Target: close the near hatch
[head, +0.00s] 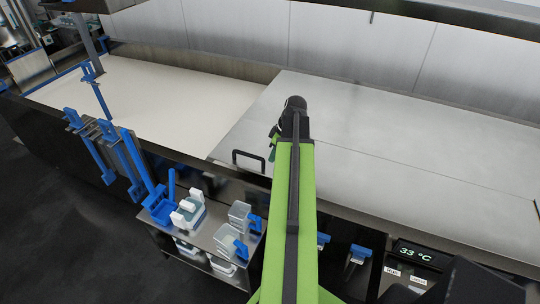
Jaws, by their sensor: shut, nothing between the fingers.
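The near hatch (330,158) appears as a flat grey metal panel over the right part of the long vat. A black bar handle (248,155) stands at its left front corner. A seam runs between this panel and the far grey panel (400,115). Both look level from here. My gripper (272,146) is at the end of my green arm, just right of the handle and over the panel. It is shut and holds nothing. My arm hides part of the panel, and I cannot tell whether the gripper touches it.
The vat's left part is uncovered and shows a smooth cream-white surface (160,97). In front, a metal cart (203,238) carries blue tools, white brushes and clear tubs. A control box reading 33 °C (413,256) is at the lower right. Dark floor at left is clear.

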